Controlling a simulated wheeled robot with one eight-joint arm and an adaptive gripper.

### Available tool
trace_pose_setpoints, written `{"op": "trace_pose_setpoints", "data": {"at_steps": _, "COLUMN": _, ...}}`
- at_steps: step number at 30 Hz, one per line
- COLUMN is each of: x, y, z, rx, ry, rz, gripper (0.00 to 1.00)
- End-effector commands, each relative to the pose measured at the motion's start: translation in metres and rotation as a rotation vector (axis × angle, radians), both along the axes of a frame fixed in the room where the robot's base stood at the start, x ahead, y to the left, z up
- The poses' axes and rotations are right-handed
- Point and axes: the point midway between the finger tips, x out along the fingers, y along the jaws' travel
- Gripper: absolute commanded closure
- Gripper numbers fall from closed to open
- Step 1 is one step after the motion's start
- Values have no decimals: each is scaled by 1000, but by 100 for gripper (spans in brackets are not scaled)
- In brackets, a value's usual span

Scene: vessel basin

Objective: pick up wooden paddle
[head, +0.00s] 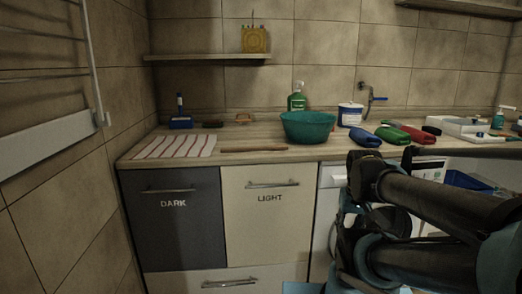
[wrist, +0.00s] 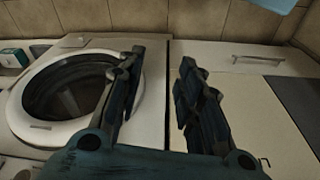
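A thin brown wooden stick, which looks like the wooden paddle (head: 254,150), lies flat along the front edge of the counter in the head view. It lies between the striped cloth and the green basin, above the LIGHT door. I do not see it in the wrist view. My gripper (wrist: 160,60) is open and empty in the wrist view, with its two fingers spread apart in front of the cabinet fronts. In the head view my arm fills the lower right, and I cannot clearly make out the fingers there.
A green basin (head: 308,126) stands right of the paddle, with a striped cloth (head: 175,146) on its left. Bottles (head: 392,135) lie farther right. A washing machine (wrist: 75,90) is left in the wrist view. A shelf (head: 205,57) hangs above. The counter around the paddle is mostly clear.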

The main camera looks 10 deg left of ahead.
Motion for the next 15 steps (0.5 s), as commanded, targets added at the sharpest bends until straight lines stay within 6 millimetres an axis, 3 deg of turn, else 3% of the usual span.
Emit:
{"op": "trace_pose_setpoints", "data": {"at_steps": 4, "x": 0, "y": 0, "z": 0, "rx": 0, "ry": 0, "rz": 0, "gripper": 62}}
{"op": "trace_pose_setpoints", "data": {"at_steps": 8, "x": -4, "y": 2, "z": 13, "rx": -3, "ry": -9, "rz": 28, "gripper": 62}}
{"op": "trace_pose_setpoints", "data": {"at_steps": 11, "x": 9, "y": 8, "z": 34, "rx": -9, "ry": -2, "rz": 95, "gripper": 62}}
{"op": "trace_pose_setpoints", "data": {"at_steps": 15, "x": 38, "y": 24, "z": 80, "rx": -27, "ry": 14, "rz": 252, "gripper": 62}}
